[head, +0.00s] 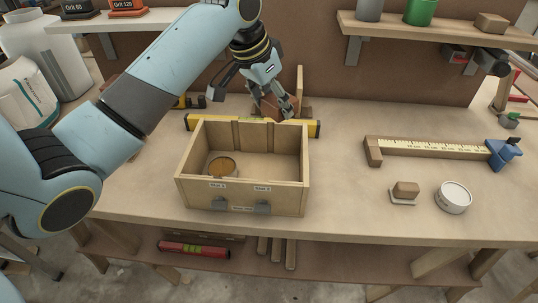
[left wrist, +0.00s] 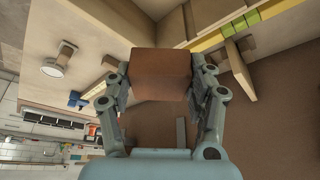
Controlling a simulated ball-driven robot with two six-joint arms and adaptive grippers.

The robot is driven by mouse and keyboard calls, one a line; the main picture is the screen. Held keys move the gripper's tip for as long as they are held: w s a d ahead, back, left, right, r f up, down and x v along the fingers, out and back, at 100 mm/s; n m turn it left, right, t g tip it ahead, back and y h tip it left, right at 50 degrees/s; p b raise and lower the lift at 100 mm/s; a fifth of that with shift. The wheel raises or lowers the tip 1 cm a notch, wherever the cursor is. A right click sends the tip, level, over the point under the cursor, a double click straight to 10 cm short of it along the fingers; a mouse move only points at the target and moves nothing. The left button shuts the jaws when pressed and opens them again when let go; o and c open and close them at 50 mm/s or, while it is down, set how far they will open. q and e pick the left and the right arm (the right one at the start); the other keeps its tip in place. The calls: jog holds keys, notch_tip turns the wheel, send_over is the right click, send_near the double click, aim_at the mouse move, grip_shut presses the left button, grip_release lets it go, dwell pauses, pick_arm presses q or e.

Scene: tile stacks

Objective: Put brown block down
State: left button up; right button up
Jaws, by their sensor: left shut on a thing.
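My left gripper (head: 274,108) reaches over the back of the workbench, behind the wooden box. It is shut on the brown block (left wrist: 160,75), a reddish-brown block that sits between both fingers in the left wrist view. In the head view the fingers and wrist partly cover the brown block (head: 260,107). I cannot tell whether its underside touches anything. My right gripper is in neither view.
The open wooden box (head: 292,199) holds a round tin (head: 222,167) on its left side. A yellow level (head: 312,128) lies behind it. A long ruler fixture (head: 420,149), a small block (head: 406,188) on a pad and a white round tin (head: 453,198) stand right.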

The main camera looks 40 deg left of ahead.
pick_arm(q)
send_over(277, 167)
jog(key=s, duration=0.2)
notch_tip(277, 167, down, 7)
jog(key=f, duration=0.9)
jog(key=shift+w+a+f+b, duration=0.2)
jog(key=shift+w+b, duration=0.05)
jog(key=shift+b, duration=0.05)
jog(key=shift+f, duration=0.35)
jog(key=o, duration=0.9)
jog(key=shift+c, duration=0.2)
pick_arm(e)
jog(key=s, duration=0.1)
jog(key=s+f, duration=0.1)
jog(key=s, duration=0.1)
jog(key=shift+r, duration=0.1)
